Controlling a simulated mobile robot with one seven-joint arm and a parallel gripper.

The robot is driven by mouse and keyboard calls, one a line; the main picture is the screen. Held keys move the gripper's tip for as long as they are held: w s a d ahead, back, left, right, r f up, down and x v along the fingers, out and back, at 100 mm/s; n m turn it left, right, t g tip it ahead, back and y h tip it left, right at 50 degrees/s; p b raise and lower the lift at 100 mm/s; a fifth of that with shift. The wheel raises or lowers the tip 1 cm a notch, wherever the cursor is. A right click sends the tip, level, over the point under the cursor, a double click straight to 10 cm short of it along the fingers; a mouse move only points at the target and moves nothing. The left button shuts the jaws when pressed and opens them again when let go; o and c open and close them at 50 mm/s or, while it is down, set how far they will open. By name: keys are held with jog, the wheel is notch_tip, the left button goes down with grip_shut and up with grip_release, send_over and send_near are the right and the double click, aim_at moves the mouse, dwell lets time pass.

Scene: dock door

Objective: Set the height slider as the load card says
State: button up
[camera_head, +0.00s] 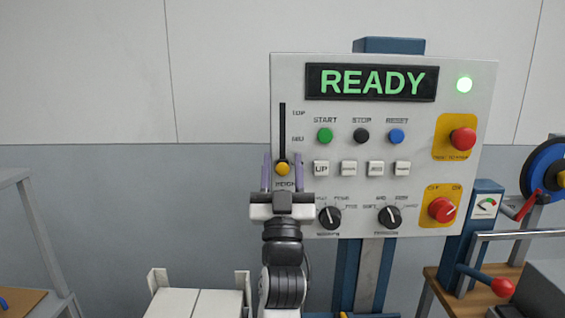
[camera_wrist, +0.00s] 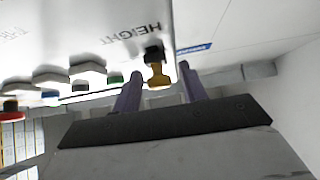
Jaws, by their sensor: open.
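The height slider is a yellow knob (camera_head: 283,169) at the low end of a black vertical slot (camera_head: 282,130) on the left of the grey control panel (camera_head: 440,75). Marks beside the slot read TOP and a blurred middle label. My gripper (camera_head: 282,172) is open, one purple finger on each side of the knob. In the wrist view the knob (camera_wrist: 157,74) shows between the tips of my gripper (camera_wrist: 158,80), with gaps on both sides. The HEIGHT label shows upside down there. I see no load card in either view.
Push buttons, white keys and two black dials (camera_head: 330,217) lie close right of my gripper. Red knobs (camera_head: 463,139) are farther right. The wall left of the panel is clear.

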aim_at(283, 121)
jog(key=shift+c, duration=0.4)
grip_shut()
notch_tip(283, 121, up, 5)
jog(key=shift+r+p, duration=0.1)
jog(key=shift+p, duration=1)
jog(key=shift+o, duration=0.4)
grip_release()
jog(key=shift+f, duration=0.2)
jog(key=b+v, duration=1)
jog(key=v, duration=0.3)
jog(key=shift+s+f+b, duration=0.25)
jog(key=shift+b, duration=0.05)
